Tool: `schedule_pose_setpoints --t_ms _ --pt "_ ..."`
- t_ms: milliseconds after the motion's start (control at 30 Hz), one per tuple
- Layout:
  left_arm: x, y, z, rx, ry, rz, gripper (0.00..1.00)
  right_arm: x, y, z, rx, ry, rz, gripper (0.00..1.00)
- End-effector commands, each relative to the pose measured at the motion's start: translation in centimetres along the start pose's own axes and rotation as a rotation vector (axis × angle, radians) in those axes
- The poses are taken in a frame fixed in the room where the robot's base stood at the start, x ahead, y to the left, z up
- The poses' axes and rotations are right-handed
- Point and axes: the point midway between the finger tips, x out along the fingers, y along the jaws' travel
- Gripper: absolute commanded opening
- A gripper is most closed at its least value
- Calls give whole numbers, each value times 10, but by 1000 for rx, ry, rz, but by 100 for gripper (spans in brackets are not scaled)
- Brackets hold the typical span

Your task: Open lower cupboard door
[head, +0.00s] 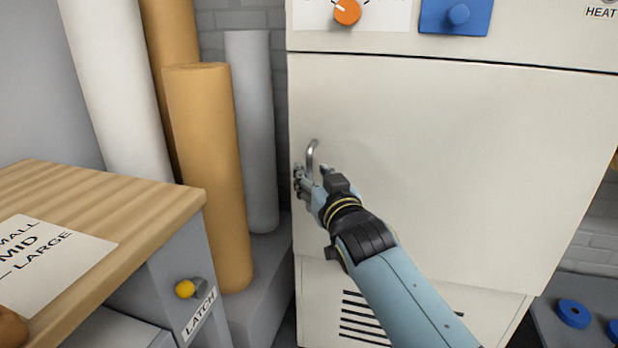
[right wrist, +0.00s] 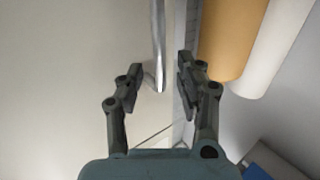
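The lower cupboard door (head: 450,170) is a large cream panel under the control strip, and it looks shut. Its metal bar handle (head: 312,152) stands near the door's left edge. My right gripper (head: 312,178) is at the lower part of the handle and hides some of it. In the right wrist view the handle (right wrist: 159,45) shows between the two open fingers (right wrist: 160,75), with a gap on each side. Whether its lower end reaches fully between the pads is hard to tell. My left gripper is not in view.
A wooden-topped bench (head: 150,200) with a yellow latch knob (head: 185,289) stands at the left. Tall rolls (head: 210,170) stand between bench and cupboard. An orange dial (head: 347,11) and blue knob (head: 458,14) are above the door. Blue rings (head: 574,313) lie at lower right.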

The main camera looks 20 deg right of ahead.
Motion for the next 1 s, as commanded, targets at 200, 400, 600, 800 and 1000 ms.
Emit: schedule_pose_setpoints --t_ms 200,400,600,800,1000 --pt "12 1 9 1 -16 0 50 28 0 2 0 -1 0 36" --pt "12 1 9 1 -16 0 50 32 0 0 0 -1 0 36" --pt "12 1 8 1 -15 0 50 32 0 0 0 -1 0 30" --pt "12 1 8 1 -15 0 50 32 0 0 0 -1 0 4" --pt "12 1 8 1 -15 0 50 32 0 0 0 -1 0 0"
